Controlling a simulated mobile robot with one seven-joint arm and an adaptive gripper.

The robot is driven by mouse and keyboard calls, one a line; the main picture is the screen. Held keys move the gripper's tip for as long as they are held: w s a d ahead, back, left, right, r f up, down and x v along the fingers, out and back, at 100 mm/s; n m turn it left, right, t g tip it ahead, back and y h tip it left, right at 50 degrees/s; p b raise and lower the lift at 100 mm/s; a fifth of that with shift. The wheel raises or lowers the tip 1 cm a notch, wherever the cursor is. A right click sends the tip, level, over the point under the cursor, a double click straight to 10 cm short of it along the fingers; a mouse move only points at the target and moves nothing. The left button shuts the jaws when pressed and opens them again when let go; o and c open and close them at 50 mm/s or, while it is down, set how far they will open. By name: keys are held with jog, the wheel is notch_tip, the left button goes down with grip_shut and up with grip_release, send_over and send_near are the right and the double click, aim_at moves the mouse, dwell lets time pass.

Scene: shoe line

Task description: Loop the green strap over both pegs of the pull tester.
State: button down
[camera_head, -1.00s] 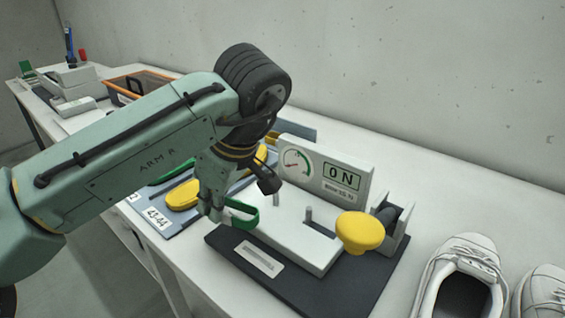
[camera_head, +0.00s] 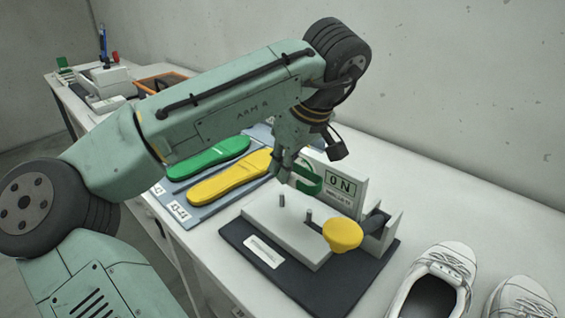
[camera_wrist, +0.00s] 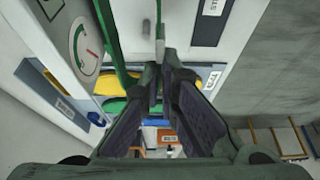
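The pull tester's base block (camera_head: 262,222) carries two short upright metal pegs, a left peg (camera_head: 282,201) and a right peg (camera_head: 308,214). Both pegs look bare. My gripper (camera_head: 287,174) is shut on the green strap (camera_head: 308,186), a loop sticking out to the right of the fingers. The strap hangs above and behind the pegs, in front of the tester's display panel (camera_head: 345,188), apart from the pegs as far as I can tell. In the wrist view the strap (camera_wrist: 112,45) runs up from between the fingers. My gripper hides the dial in the head view.
Green insoles (camera_head: 208,158) and yellow insoles (camera_head: 230,178) lie on a tray at left. White shoes (camera_head: 440,283) stand at right. The wall is behind.

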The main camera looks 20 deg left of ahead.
aim_at(295, 179)
jog(key=shift+f+b, duration=3)
jog(key=shift+f, duration=1.25)
jog(key=c, duration=2.3)
grip_release()
jog(key=o, duration=0.6)
jog(key=shift+r, duration=0.1)
jog(key=v, duration=0.7)
jog(key=shift+d+r, duration=0.1)
jog(key=shift+r, duration=0.05)
jog(key=shift+s, duration=0.1)
